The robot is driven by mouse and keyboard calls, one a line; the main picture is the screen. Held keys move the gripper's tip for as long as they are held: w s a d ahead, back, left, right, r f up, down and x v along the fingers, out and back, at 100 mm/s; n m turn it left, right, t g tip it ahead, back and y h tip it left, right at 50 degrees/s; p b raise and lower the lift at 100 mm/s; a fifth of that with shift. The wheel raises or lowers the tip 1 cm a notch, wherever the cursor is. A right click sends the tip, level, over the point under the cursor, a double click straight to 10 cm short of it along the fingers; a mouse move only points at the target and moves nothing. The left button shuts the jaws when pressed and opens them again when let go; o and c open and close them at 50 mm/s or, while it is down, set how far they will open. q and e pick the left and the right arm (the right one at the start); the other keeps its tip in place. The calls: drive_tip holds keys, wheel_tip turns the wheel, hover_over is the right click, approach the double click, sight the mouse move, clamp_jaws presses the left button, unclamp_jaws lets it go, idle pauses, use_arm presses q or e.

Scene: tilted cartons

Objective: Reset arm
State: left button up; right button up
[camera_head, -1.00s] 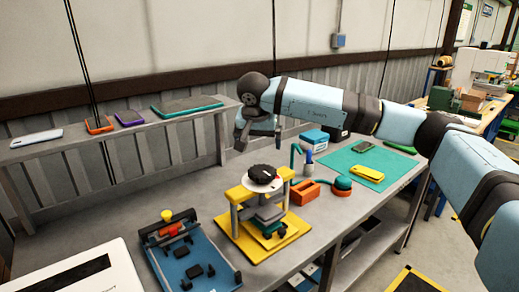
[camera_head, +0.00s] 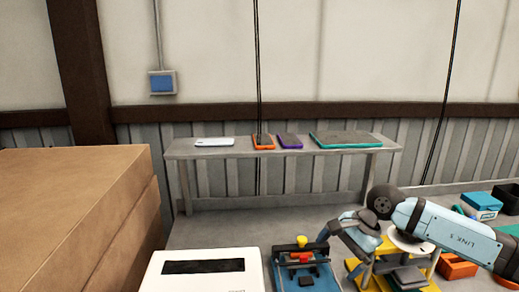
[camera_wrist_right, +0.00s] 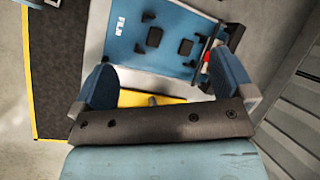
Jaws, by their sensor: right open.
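My right arm (camera_head: 450,232) comes in from the right in the head view. Its gripper (camera_head: 343,243) points down and left, between the blue fixture board (camera_head: 318,272) and the yellow stand (camera_head: 430,286). In the right wrist view the two blue fingers of the gripper (camera_wrist_right: 165,82) are spread wide with nothing between them. Beyond them lie the blue board (camera_wrist_right: 160,50) and a strip of the yellow base (camera_wrist_right: 140,99). My left gripper is in no view.
Large brown cartons (camera_head: 70,215) fill the left side. A back shelf (camera_head: 220,151) holds a white phone (camera_head: 214,142), orange (camera_head: 263,141) and purple (camera_head: 289,141) ones and a teal-edged tablet (camera_head: 345,139). A white box (camera_head: 200,275) stands in front. An orange block (camera_head: 458,268) sits right.

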drive_tip(key=s+a+m+t+y+p, duration=0.25)
drive_tip(key=s+a+m+y, duration=0.75)
drive_tip(key=a+m+y, duration=0.5)
drive_tip(key=s+d+f+m+t+h+p, duration=0.15)
drive_tip(key=d+f+m+t+h, duration=0.45)
drive_tip(key=m, duration=1)
drive_tip(key=s+d+f+m+t+h+p, duration=0.1)
drive_tip(key=s+d+f+m+t+h, duration=0.4)
drive_tip(key=m, duration=1.1)
drive_tip(key=s+d+f+m+g+h, duration=0.1)
drive_tip(key=s+d+f+m+h, duration=0.1)
drive_tip(key=s+f+m, duration=0.3)
drive_tip(key=s+d+f+m+g+h+p, duration=0.1)
drive_tip(key=s+d+f+m+g+h, duration=0.1)
drive_tip(key=s+f+m, duration=0.4)
wheel_tip(320, 180, down, 2)
drive_tip(key=d+h, duration=0.1)
drive_tip(key=h, duration=0.1)
drive_tip(key=shift+s+h, duration=0.3)
drive_tip(key=shift+h, duration=0.1)
drive_tip(key=shift+a, duration=0.1)
